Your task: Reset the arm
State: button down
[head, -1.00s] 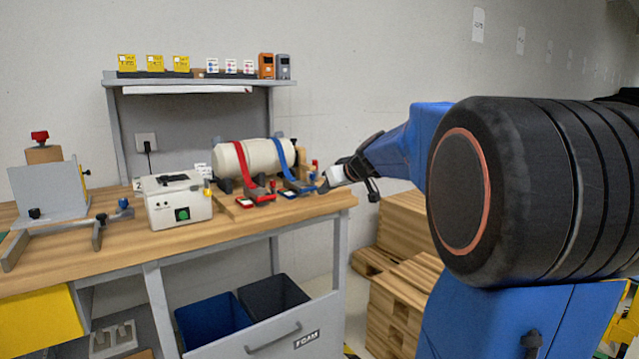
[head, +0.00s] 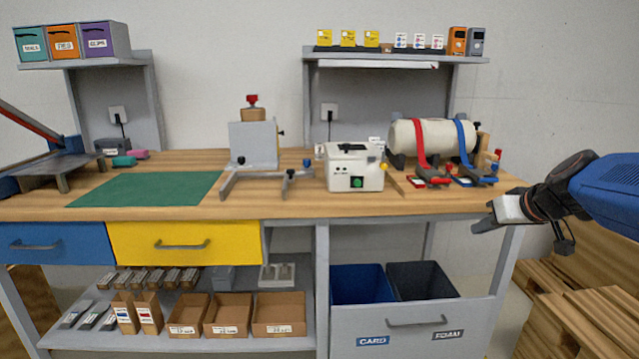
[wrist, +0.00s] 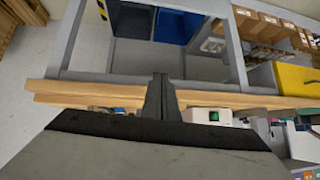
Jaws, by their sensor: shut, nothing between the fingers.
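My gripper (head: 484,217) is at the right side of the head view, in front of the bench's right end. Its fingers are shut and hold nothing. My blue arm reaches in from the right edge. In the wrist view my gripper (wrist: 160,88) shows its dark fingers together, over the front edge of the wooden worktop (wrist: 85,100). The wrist view is turned, with the bins and shelf at the top.
The workbench (head: 300,205) carries a cream cylinder (head: 432,137) with red and blue straps, a white box (head: 354,167) with a green button, a grey stand (head: 254,145) and a green mat (head: 150,188). Wooden pallets (head: 575,310) stand at the lower right. Bins (head: 358,283) sit below.

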jog(key=s+a+f+g, duration=0.1)
jog(key=s+a+f, duration=0.2)
jog(key=s, duration=0.5)
jog(key=s+a+f+g+h, duration=0.1)
jog(key=s+a+f+g, duration=0.1)
jog(key=s+f, duration=0.4)
jog(key=s+a+f+m+g+h, duration=0.1)
jog(key=s+a+f, duration=0.3)
jog(key=s, duration=0.6)
jog(key=shift+s+a+f, duration=0.4)
jog(key=shift+a, duration=0.05)
